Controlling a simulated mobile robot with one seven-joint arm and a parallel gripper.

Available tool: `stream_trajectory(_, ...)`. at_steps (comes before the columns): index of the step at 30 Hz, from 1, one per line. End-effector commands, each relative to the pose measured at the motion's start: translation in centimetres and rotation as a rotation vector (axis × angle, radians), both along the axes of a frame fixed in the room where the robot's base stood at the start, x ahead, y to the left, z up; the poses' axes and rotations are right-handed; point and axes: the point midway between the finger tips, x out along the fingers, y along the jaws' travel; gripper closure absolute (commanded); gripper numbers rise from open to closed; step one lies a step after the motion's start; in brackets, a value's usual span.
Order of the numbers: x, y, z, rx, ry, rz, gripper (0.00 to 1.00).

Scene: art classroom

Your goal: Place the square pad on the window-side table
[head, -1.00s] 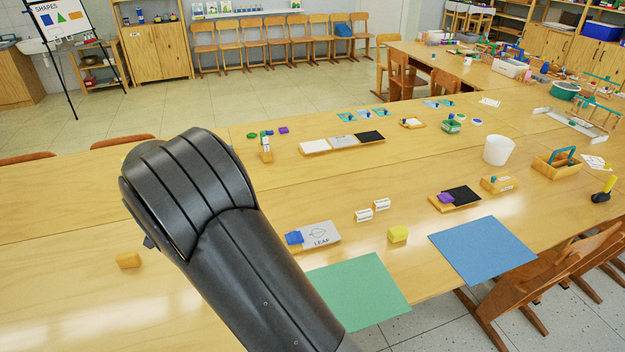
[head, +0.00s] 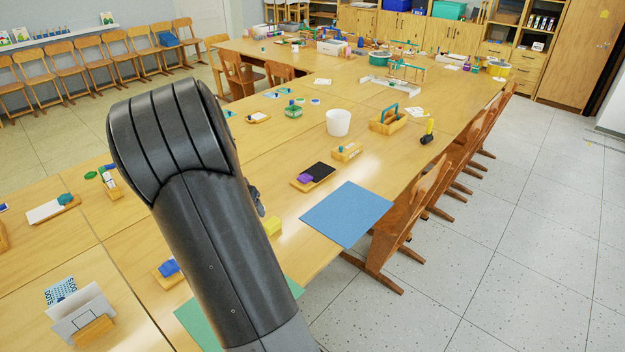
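I cannot tell for sure which thing is the square pad. A black square (head: 319,170) lies on a small wooden tray (head: 297,186) with a purple block (head: 306,179) beside it. A flat blue square sheet (head: 346,213) lies at the table's right edge, and a green sheet (head: 190,318) shows partly behind my arm. The long wooden table (head: 262,160) bears all of these. No window shows, so I cannot tell which table is the window-side one. My arm fills the middle left, and my gripper's fingers are hidden behind it.
A white bucket (head: 338,123), a wooden caddy (head: 391,122) and a yellow block (head: 271,226) stand on the table. Wooden chairs (head: 428,200) line its right side. Open tiled floor (head: 520,220) lies to the right. Shelves and cabinets (head: 400,31) stand at the back.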

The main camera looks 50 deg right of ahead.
Motion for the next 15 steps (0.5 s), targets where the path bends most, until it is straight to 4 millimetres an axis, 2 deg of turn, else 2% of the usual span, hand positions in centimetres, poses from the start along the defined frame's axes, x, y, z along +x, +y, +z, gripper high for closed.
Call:
stream_trajectory(1,-2.1,-2.4,0.0,0.002,-0.001,-0.053,0.54)
stream_trajectory(6,-8.5,-8.4,-0.1,0.006,-0.003,-0.197,0.54)
stream_trajectory(10,-12.6,-11.2,-0.3,0.010,-0.005,-0.281,0.54)
stream_trajectory(15,-16.2,-13.3,-0.4,0.013,-0.008,-0.353,0.54)
